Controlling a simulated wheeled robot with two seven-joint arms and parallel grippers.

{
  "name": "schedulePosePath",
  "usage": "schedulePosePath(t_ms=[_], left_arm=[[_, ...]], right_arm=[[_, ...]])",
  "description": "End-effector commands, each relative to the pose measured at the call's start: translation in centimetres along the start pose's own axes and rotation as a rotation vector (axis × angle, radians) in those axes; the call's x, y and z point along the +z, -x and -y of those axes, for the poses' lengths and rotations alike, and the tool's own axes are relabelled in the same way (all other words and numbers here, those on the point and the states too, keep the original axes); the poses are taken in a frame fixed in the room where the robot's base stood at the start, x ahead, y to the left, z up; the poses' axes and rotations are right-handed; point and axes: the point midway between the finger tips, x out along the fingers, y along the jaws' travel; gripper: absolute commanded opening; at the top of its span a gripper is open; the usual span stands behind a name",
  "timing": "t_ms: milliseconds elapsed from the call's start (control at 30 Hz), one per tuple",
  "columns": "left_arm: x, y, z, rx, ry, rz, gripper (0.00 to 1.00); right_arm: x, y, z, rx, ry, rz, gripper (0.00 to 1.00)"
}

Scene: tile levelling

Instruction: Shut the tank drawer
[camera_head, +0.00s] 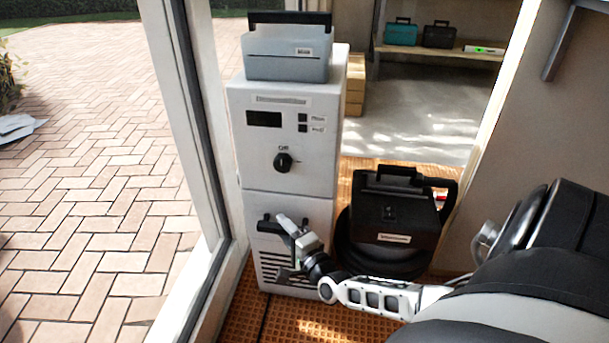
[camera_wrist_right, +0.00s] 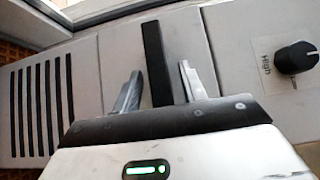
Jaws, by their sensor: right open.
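The tank drawer (camera_head: 322,240) is the lower front of a tall pale grey cabinet (camera_head: 240,160), with dark vent slots low on its face. In the head view its front looks close to flush with the panel above; I cannot tell whether a small gap is left. My right gripper (camera_head: 290,229) is open at the upper part of the drawer front. In the right wrist view, the drawer's black bar handle (camera_wrist_right: 157,60) lies between the open fingers of the gripper (camera_wrist_right: 160,83), apparently apart from both. The vent slots (camera_wrist_right: 42,110) show left of it. My left gripper is not in view.
A dial (camera_head: 283,162) sits on the upper panel, and a grey case (camera_head: 288,62) stands on top. A black case (camera_head: 395,215) stands right of the cabinet. A pale door frame (camera_head: 190,130) is close on its left.

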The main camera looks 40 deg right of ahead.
Motion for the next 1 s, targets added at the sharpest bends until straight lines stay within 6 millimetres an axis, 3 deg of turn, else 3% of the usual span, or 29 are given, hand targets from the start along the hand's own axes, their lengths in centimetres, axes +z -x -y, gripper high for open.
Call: schedulePosePath(t_ms=[500, 700, 1000], left_arm=[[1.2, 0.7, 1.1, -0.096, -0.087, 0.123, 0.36], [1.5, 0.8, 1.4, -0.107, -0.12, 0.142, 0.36], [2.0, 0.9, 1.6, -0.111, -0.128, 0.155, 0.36]], right_arm=[[-0.1, 11.7, 0.2, 0.004, 0.0, -0.002, 0.42], [-0.1, 14.1, 0.1, 0.001, -0.001, -0.002, 0.42], [-0.1, 14.7, 0.1, -0.001, -0.001, -0.002, 0.42]])
